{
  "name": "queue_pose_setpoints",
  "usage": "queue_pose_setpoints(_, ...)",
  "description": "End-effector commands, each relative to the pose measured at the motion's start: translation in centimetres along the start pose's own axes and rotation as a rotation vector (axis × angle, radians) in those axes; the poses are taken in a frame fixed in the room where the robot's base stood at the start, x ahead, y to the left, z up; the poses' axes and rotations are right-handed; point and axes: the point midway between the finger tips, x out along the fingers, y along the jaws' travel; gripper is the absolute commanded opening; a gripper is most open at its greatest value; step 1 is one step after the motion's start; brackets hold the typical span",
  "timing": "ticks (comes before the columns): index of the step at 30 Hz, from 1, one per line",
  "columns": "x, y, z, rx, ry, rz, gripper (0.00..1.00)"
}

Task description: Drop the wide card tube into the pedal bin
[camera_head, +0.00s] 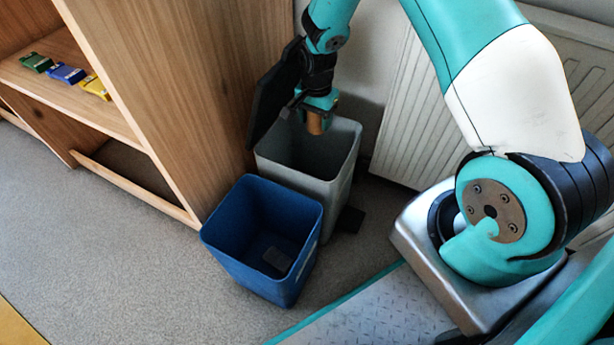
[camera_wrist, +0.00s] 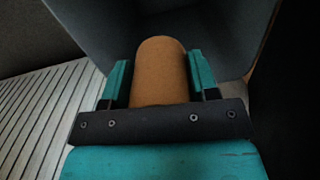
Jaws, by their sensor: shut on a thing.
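The wide card tube (camera_wrist: 160,72) is brown and held upright in my gripper (camera_wrist: 160,82), with a teal finger on each side of it. In the head view the tube (camera_head: 315,124) hangs below my gripper (camera_head: 316,106), at the mouth of the pedal bin. The pedal bin (camera_head: 300,182) is a grey, tall bin with its dark lid (camera_head: 272,98) tipped open against the wooden shelf unit. In the wrist view the bin's inside wall (camera_wrist: 215,35) lies beyond the tube. The bin's floor is hidden.
A blue open bin (camera_head: 245,262) stands in front of the pedal bin with a small dark item (camera_head: 277,258) inside. A wooden shelf unit (camera_head: 190,90) on the left holds green, blue and yellow items. A white radiator (camera_head: 415,125) is behind. Carpet at lower left is clear.

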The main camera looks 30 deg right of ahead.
Motion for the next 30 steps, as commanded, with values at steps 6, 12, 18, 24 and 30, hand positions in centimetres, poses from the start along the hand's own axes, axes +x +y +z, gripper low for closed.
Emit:
queue_pose_setpoints(6, 0.4, 0.0, 0.0, -0.001, 0.000, -0.001, 0.32)
queue_pose_setpoints(12, 0.4, 0.0, 0.0, -0.001, 0.000, -0.001, 0.77)
queue_pose_setpoints(18, 0.4, 0.0, 0.0, -0.001, 0.000, -0.001, 0.84)
queue_pose_setpoints(24, -0.6, -0.1, 0.0, -0.001, 0.001, -0.002, 0.84)
queue_pose_setpoints(30, -4.2, 0.0, 0.0, -0.001, 0.001, -0.002, 0.84)
